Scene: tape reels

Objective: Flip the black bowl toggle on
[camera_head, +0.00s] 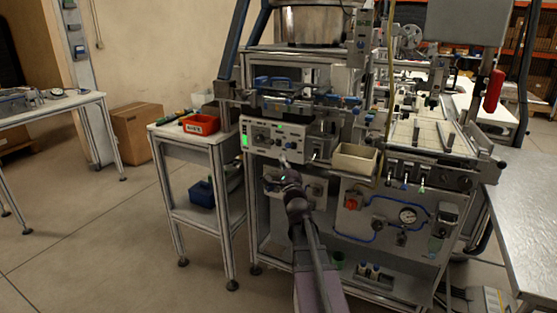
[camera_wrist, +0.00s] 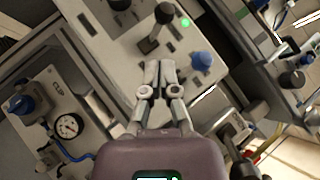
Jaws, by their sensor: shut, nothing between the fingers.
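A light grey control box (camera_head: 275,150) is fixed to the front of the machine; its panel face (camera_wrist: 115,50) fills much of the wrist view. A black toggle lever (camera_wrist: 155,35) stands up from this panel, tilted, just beyond my fingertips. I cannot make out its label. My gripper (camera_wrist: 160,68) is shut and empty, with its fingertips over the panel close to the lever's base; I cannot tell whether they touch. In the head view my gripper (camera_head: 284,164) is in front of the panel's lower edge, and the toggle is too small to pick out.
A green lamp (camera_wrist: 185,22) is lit beside the lever, and a blue knob (camera_wrist: 202,60) is to the right of my fingers. A cream bin (camera_head: 355,160) is right of the control box. A side table with a red tray (camera_head: 200,124) stands at left. A pressure gauge (camera_head: 407,215) is below.

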